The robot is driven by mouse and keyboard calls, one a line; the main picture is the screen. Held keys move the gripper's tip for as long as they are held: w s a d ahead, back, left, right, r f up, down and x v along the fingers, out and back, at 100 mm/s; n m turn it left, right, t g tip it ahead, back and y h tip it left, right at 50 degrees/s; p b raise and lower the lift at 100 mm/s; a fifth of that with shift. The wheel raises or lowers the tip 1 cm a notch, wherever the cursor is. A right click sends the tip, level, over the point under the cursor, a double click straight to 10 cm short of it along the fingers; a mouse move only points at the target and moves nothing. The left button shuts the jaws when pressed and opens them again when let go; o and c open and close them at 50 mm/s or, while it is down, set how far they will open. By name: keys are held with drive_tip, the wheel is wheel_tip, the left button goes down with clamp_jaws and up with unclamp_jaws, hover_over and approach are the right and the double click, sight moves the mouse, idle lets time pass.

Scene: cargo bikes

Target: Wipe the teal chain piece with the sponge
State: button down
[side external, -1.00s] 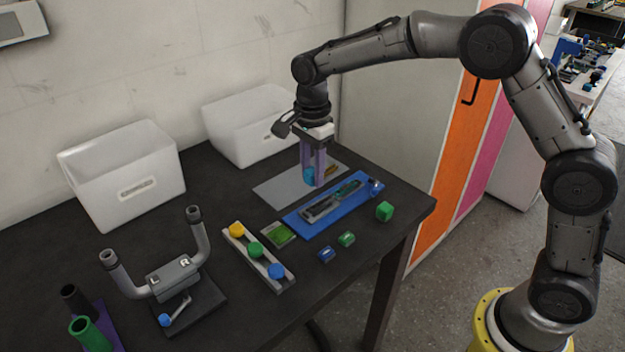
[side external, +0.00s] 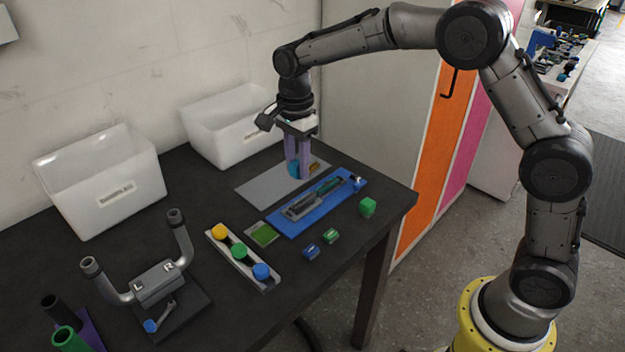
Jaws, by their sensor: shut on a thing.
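My gripper (side external: 300,174) points straight down over the grey mat (side external: 258,191) at the back of the table. Its purple fingers are shut, with their tips low at the mat. The teal piece (side external: 293,169) shows at the fingertips, partly hidden by them. A small yellow-brown block (side external: 314,167), which looks like the sponge, shows just right of the fingers on the mat. I cannot tell whether it touches the teal piece.
A blue tray (side external: 285,229) with a dark tool lies in front of the mat. White bins (side external: 100,185) stand behind. A handlebar fixture (side external: 158,282) stands front left.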

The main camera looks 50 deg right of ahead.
approach(319, 189)
drive_tip(key=shift+d+f, duration=0.1)
drive_tip(key=shift+f, duration=3.25)
drive_tip(key=shift+d+f, duration=0.1)
drive_tip(key=shift+d, duration=2.85)
drive_tip(key=a, duration=0.5)
drive_tip(key=shift+a, duration=0.4)
drive_tip(key=shift+a+r, duration=0.1)
drive_tip(key=shift+r, duration=0.15)
wheel_tip(319, 189, up, 8)
drive_tip(key=shift+f, duration=0.15)
